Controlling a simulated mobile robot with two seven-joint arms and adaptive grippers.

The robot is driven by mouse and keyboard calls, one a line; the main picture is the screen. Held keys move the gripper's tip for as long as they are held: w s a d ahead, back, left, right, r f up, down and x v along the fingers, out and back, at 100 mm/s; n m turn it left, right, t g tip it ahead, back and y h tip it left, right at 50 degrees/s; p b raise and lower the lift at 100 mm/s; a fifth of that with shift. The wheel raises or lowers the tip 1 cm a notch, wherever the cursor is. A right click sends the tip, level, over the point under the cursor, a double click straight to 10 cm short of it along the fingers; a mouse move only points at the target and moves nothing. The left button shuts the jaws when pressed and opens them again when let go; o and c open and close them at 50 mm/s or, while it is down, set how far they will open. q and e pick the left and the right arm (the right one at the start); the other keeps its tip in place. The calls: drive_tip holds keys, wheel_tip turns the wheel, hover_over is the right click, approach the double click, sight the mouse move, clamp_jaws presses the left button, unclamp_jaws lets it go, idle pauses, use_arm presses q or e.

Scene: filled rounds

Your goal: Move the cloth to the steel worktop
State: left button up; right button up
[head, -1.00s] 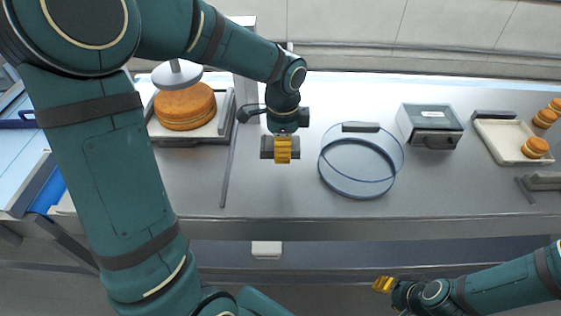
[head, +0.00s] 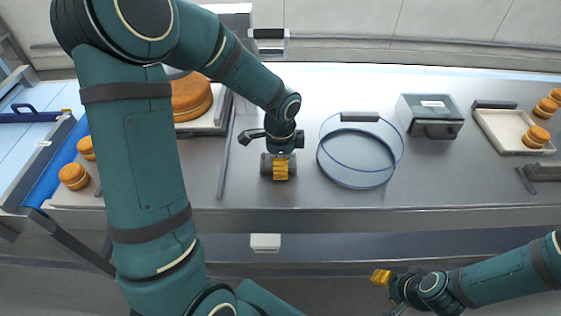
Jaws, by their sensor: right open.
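No cloth can be made out for certain. The steel worktop (head: 330,209) runs across the view. My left gripper (head: 280,169), with yellow fingers, points down over the worktop, left of the clear ring. A dark grey block shows behind its fingers; I cannot tell whether it is part of the gripper or something held, nor whether the jaws are open. My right gripper (head: 381,277) is open at the lower right, in front of the worktop's front edge and apart from everything on it.
A clear ring (head: 359,184) stands right of my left gripper. A large round cake (head: 192,97) is at left, partly behind my arm. Small rounds (head: 73,176) lie at far left.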

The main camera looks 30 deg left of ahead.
use_arm(q)
drive_tip(key=shift+f, duration=0.1)
drive_tip(key=o, duration=1.2)
drive_tip(key=shift+r, duration=0.3)
wheel_tip(320, 180, up, 10)
drive_tip(key=shift+r+p, duration=0.15)
drive_tip(key=shift+p, duration=0.75)
drive_tip(key=shift+r, duration=0.8)
